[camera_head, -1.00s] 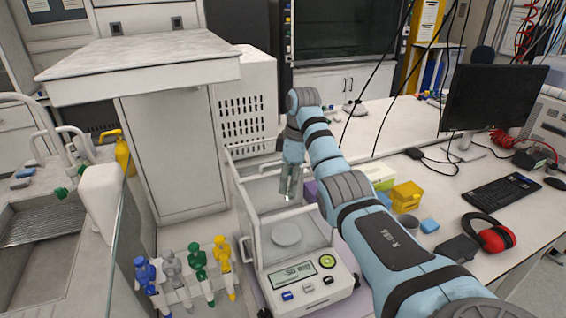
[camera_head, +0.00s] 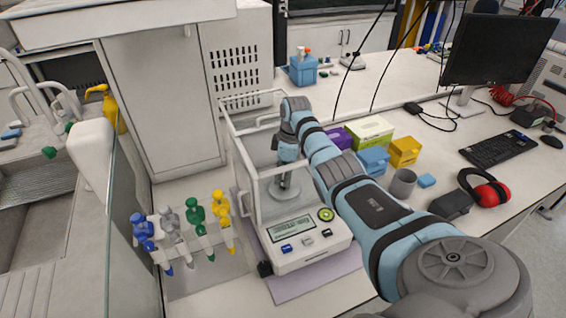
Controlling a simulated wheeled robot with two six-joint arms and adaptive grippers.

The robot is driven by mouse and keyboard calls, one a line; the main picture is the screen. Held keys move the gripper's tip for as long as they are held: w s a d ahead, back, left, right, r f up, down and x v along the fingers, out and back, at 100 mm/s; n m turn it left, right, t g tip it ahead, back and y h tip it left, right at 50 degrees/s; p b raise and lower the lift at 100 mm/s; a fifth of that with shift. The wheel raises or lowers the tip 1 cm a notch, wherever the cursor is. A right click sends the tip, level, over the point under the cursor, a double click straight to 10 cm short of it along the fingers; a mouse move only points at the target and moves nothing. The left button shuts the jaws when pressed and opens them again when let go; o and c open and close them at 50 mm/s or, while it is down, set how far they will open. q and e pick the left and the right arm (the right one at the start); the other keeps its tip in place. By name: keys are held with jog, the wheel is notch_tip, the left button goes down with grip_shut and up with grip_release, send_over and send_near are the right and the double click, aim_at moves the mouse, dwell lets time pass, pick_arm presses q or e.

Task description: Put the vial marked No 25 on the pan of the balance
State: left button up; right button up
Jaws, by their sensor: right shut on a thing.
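The balance (camera_head: 300,247) stands on the bench with its clear draft shield around the round pan (camera_head: 290,201). My right gripper (camera_head: 285,180) points down inside the shield, low over the pan. It is shut on a small vial, which is mostly hidden between the fingers at this size; its marking cannot be read. I cannot tell whether the vial touches the pan. The balance display (camera_head: 289,229) is lit, but its digits are too small to read surely. My left gripper is not in view.
Coloured pipettes (camera_head: 196,225) stand in a rack left of the balance. A white cabinet (camera_head: 165,110) rises behind them. Boxes (camera_head: 372,133), a grey cup (camera_head: 403,182) and red ear muffs (camera_head: 487,190) lie to the right. The shield walls closely surround my right gripper.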

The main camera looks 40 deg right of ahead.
jog(key=shift+s+r, duration=0.15)
jog(key=o, duration=1)
jog(key=shift+c, duration=0.2)
